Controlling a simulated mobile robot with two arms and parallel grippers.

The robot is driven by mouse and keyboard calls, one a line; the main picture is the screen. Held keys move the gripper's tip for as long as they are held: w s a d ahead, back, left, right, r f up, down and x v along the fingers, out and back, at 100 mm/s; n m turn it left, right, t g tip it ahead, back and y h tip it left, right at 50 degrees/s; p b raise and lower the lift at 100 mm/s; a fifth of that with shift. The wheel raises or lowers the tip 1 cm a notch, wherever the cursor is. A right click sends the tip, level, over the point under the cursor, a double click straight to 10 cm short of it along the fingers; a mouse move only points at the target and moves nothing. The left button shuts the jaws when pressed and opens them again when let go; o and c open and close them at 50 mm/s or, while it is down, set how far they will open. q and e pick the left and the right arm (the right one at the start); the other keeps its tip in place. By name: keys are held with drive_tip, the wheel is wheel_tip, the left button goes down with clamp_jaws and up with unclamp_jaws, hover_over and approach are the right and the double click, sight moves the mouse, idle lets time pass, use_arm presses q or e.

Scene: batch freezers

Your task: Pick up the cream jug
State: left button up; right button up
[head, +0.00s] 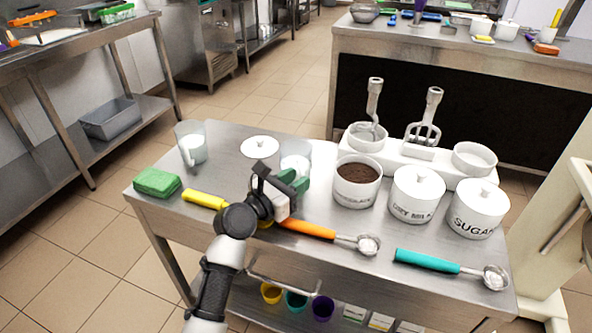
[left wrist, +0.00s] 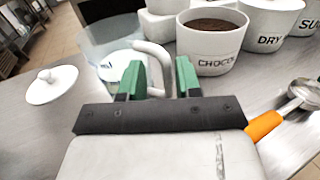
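A clear jug with white contents (head: 296,162) stands on the steel table behind my left gripper (head: 284,182), which partly hides it. In the left wrist view this jug (left wrist: 108,45) has a pale loop handle (left wrist: 158,60) pointing towards me. My left gripper's green fingers (left wrist: 160,80) are open, one on each side of the handle, with gaps showing. A second clear jug with white contents (head: 191,146) stands further left. My right gripper is not in view.
A white lid (head: 259,147) lies left of the nearer jug. A chocolate pot (head: 357,184), dry milk pot (head: 416,197) and sugar pot (head: 479,212) stand to the right. An orange-handled scoop (head: 308,229), yellow handle (head: 204,200) and green sponge (head: 157,182) lie nearby.

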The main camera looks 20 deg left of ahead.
sight(295, 158)
use_arm(q)
clamp_jaws()
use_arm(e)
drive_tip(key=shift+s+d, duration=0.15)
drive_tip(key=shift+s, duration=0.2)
use_arm(q)
drive_tip(key=shift+r, duration=0.2)
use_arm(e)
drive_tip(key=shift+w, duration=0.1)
use_arm(q)
drive_tip(key=shift+r, duration=0.45)
wheel_tip(295, 158, up, 5)
drive_tip(key=shift+p, duration=1.15)
drive_tip(key=shift+r+p, duration=0.5)
drive_tip(key=shift+r, duration=1.35)
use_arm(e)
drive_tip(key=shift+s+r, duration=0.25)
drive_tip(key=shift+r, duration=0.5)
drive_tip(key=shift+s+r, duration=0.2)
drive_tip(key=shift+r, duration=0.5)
